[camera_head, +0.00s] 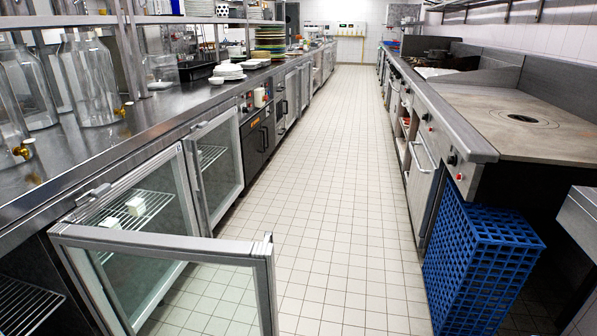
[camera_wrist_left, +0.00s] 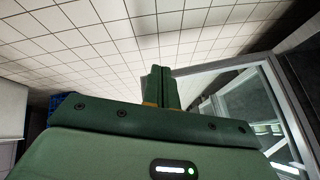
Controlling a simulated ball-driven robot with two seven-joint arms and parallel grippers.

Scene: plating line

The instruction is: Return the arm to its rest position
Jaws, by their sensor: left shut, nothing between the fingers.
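My left gripper (camera_wrist_left: 161,88) shows in the left wrist view as a green body with two dark green fingers. The fingers are pressed together, with nothing between them. Beyond them is the tiled floor, and the frame of an open glass door (camera_wrist_left: 215,70) is to their right. In the head view neither gripper nor arm is visible. There the open glass door (camera_head: 160,243) stands swung out from the left counter over the aisle.
A blue plastic crate (camera_head: 480,262) stands on the floor at the right, below the cooktop (camera_head: 530,120). Glass jars (camera_head: 90,85) stand on the left steel counter (camera_head: 150,115). White bowls (camera_head: 228,71) and stacked plates (camera_head: 270,40) are farther back. The tiled aisle (camera_head: 330,180) is clear.

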